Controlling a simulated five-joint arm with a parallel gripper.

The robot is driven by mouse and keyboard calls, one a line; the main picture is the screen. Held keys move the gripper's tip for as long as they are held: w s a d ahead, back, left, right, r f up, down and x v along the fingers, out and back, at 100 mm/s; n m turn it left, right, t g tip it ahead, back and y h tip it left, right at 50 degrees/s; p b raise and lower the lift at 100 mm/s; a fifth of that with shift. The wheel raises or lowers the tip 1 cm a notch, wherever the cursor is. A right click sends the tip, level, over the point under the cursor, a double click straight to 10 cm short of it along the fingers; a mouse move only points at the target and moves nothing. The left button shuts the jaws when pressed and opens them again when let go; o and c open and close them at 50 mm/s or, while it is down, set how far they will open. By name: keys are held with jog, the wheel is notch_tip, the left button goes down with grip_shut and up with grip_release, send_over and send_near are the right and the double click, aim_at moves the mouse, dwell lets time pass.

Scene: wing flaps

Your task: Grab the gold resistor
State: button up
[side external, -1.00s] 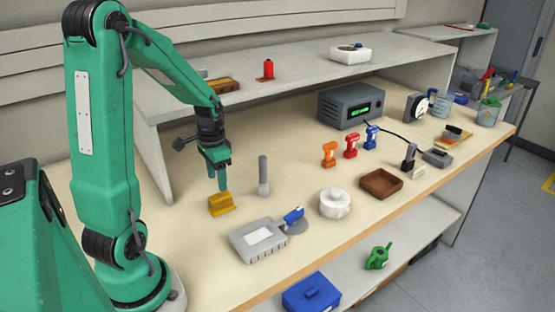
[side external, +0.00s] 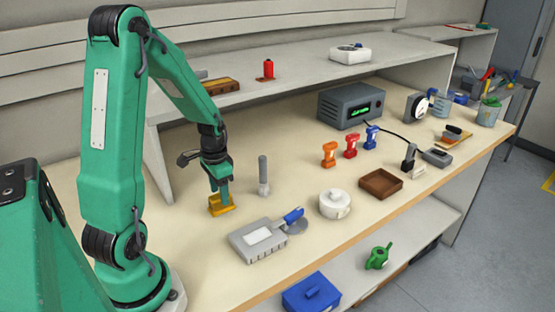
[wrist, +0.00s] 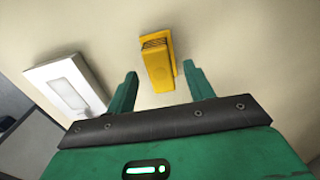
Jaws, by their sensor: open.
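The gold resistor (side external: 216,209) is a small yellow block on a flat base, lying on the bench top near my arm. My gripper (side external: 223,194) is low over it, with the fingers pointing down and partly covering it. In the wrist view the gold resistor (wrist: 156,58) shows ahead, between the lines of the two open fingers. The fingers of my gripper (wrist: 160,76) stand apart on either side of its near end. I cannot tell whether either finger touches it.
A grey-handled tool (side external: 263,175) stands upright just right of my gripper. A grey box (side external: 255,242) with a blue-handled disc tool (side external: 293,220) lies nearer the front. A white lidded pot (side external: 335,204) is further right. A raised shelf (side external: 300,75) runs behind.

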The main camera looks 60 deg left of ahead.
jog(key=shift+f, duration=1.4)
jog(key=c, duration=1.1)
jog(key=shift+c, duration=0.2)
jog(key=shift+r, duration=0.15)
jog(key=shift+r, duration=0.75)
jog(key=r, duration=0.2)
jog(key=shift+w+d+r, duration=0.1)
jog(key=shift+d+r, duration=0.15)
jog(key=shift+r, duration=0.15)
jog(key=d+r, duration=0.6)
jog(key=d, duration=0.5)
jog(key=shift+w+r, duration=0.25)
jog(key=shift+w, duration=0.15)
